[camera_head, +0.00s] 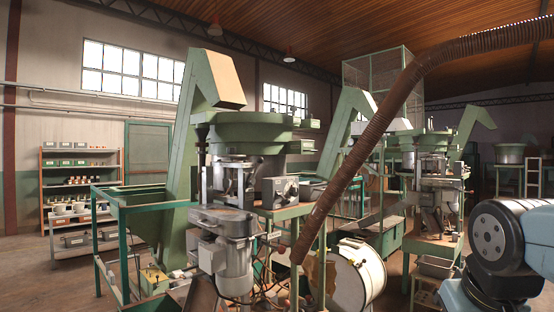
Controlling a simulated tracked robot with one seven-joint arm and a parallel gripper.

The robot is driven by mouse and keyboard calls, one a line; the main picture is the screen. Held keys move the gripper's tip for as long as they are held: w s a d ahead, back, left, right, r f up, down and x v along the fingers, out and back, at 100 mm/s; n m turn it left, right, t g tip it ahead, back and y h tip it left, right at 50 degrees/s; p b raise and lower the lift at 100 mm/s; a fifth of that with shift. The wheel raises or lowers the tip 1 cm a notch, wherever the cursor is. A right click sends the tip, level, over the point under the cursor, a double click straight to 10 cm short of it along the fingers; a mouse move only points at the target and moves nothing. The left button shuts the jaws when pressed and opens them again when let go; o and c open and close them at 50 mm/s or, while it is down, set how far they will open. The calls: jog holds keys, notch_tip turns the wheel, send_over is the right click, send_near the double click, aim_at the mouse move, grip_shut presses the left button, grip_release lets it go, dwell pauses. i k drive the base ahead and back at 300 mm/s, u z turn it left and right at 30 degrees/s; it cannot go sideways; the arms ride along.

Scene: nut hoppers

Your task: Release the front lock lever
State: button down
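I cannot make out a front lock lever in this view. A green hopper machine (252,130) stands in the middle, with a round green bowl on top and a tall slanted chute behind it. Below the bowl are grey metal fittings and a grey motor (232,258). Parts of the machine's lower right side are hidden behind a brown ribbed hose. My gripper is not in view. Only a blue and grey joint of my arm shows at the lower right edge.
The brown ribbed hose (385,115) hangs across the right of the machine. A white drum (358,278) stands behind it. A second hopper machine (432,165) is farther right. Shelves with bins (80,150) and a green door (147,150) line the left wall. Open floor shows at left.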

aim_at(252, 181)
jog(key=u, duration=0.1)
jog(key=i, duration=0.95)
jog(key=z, duration=0.05)
